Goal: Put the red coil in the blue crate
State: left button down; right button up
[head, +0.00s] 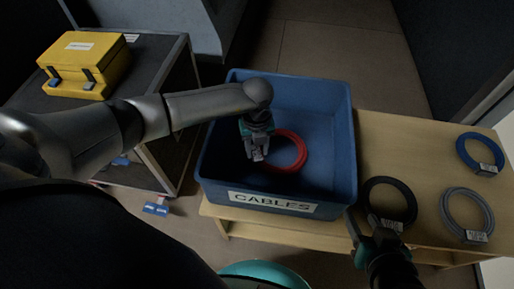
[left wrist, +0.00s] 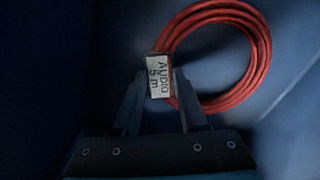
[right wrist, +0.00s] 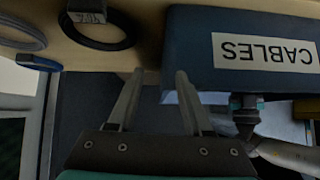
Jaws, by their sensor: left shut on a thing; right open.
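The red coil (head: 290,151) is inside the blue crate (head: 330,183), which has a "CABLES" label on its front. My left gripper (head: 258,154) reaches down into the crate and is shut on the coil's white tag. In the left wrist view the red coil (left wrist: 262,48) has a tag reading "AUDIO 5 m" between the fingers (left wrist: 158,85). Whether the coil touches the crate floor is hard to tell. My right gripper (head: 363,222) is open and empty, in front of the bench near the crate's right front corner; in the right wrist view its fingers (right wrist: 160,100) stand apart.
The crate stands on a wooden bench (head: 405,153). A black coil (head: 389,181) lies right of the crate, close to my right gripper. A grey coil (head: 449,205) and a blue coil (head: 466,148) lie further right. A yellow case (head: 85,62) sits on a dark cabinet at left.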

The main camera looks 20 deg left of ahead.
pick_arm(q)
jog(key=shift+f, duration=0.15)
jog(key=shift+c, duration=2.2)
grip_release()
pick_arm(e)
jog(key=shift+a, duration=0.15)
pick_arm(q)
jog(key=shift+r+p, duration=0.3)
jog(key=shift+r, duration=0.3)
jog(key=shift+r+p, duration=0.3)
jog(key=shift+r, duration=0.3)
notch_tip(320, 180, up, 4)
jog(key=shift+f+p, duration=0.1)
jog(key=shift+p, duration=0.95)
pick_arm(e)
jog(key=s+d+g+h, duration=0.2)
jog(key=s+d+g, duration=0.2)
jog(key=d, duration=0.1)
pick_arm(q)
notch_tip(320, 180, up, 6)
jog(key=p, duration=0.2)
jog(key=shift+p, duration=0.3)
pick_arm(e)
notch_tip(320, 180, down, 6)
jog(key=g, duration=0.1)
jog(key=shift+s+d+m, duration=0.3)
jog(key=shift+s, duration=0.1)
